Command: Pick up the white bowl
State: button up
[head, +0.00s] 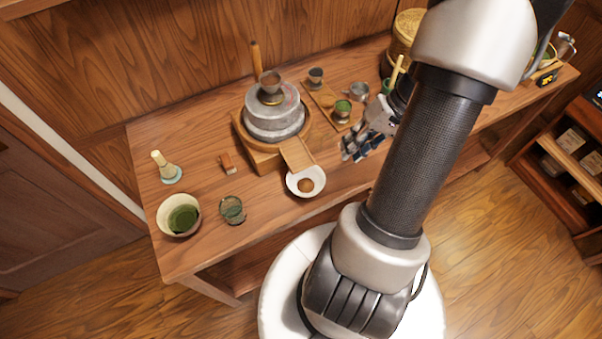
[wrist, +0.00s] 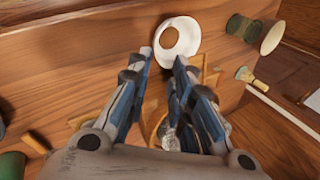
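The white bowl (head: 293,183) stands upright near the table's front edge, with something brown in it, just below the wooden spout of the stone mill. My gripper (head: 356,147) is above the table, to the right of the bowl and apart from it. In the wrist view the white bowl (wrist: 189,42) shows beyond the fingertips. There my gripper (wrist: 164,58) has its two fingers apart, with nothing between them.
The stone mill (head: 275,118) on its wooden base stands behind the bowl. A green glass (head: 232,210), a cream bowl of green tea (head: 166,219) and a whisk (head: 165,168) are to the left. A wooden tray (head: 319,98) with cups lies behind my gripper.

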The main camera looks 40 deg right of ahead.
aim_at(314, 184)
jog(key=b+x, duration=0.5)
jog(key=x, duration=1.1)
jog(key=shift+w+d, duration=0.15)
grip_shut()
